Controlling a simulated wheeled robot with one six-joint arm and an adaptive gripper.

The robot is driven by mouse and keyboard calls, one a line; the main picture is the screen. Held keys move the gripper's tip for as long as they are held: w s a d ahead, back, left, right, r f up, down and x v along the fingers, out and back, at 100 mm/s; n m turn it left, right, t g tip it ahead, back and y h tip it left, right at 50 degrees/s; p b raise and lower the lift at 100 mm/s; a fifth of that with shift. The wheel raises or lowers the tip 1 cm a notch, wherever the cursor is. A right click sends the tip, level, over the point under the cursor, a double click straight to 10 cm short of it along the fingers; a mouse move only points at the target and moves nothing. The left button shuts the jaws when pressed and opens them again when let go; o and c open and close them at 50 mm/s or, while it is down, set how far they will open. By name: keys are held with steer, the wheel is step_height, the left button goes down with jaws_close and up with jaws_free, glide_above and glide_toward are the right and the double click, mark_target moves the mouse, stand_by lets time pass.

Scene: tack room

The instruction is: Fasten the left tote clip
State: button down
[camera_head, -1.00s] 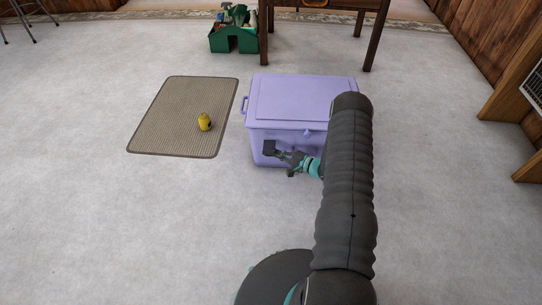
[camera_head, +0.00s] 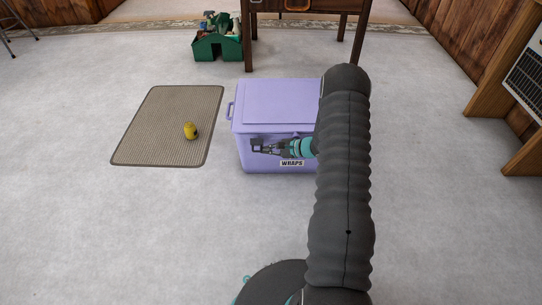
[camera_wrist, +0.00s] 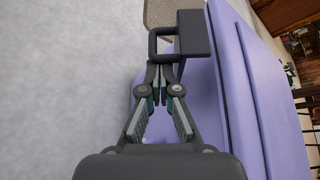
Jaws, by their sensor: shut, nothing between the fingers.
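The purple tote (camera_head: 278,100) stands on the floor, lid down, with a WRAPS label (camera_head: 292,163) on its front. A dark block with a square loop, seemingly the left clip (camera_head: 256,145), is at the left of the tote's front. It shows large in the wrist view (camera_wrist: 194,34), with the loop on its left. My gripper (camera_head: 276,149) reaches in from the right along the tote's front. In the wrist view my gripper (camera_wrist: 161,70) is shut and empty, its tips at the loop's near edge. I cannot tell whether they touch. My arm hides the tote's right end.
A ribbed mat (camera_head: 168,110) with a yellow object (camera_head: 190,131) lies left of the tote. A green caddy (camera_head: 217,46) and a wooden table (camera_head: 305,5) stand behind. A wooden frame (camera_head: 510,80) is at the right. The pale floor in front is clear.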

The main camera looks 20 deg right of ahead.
steer(key=shift+w+r+b, duration=0.3)
steer(key=shift+r+b, duration=0.2)
steer(key=shift+b, duration=0.2)
steer(key=shift+r, duration=0.2)
steer(key=shift+w+d+r, duration=0.1)
steer(key=shift+r, duration=0.7)
steer(key=shift+f, duration=0.1)
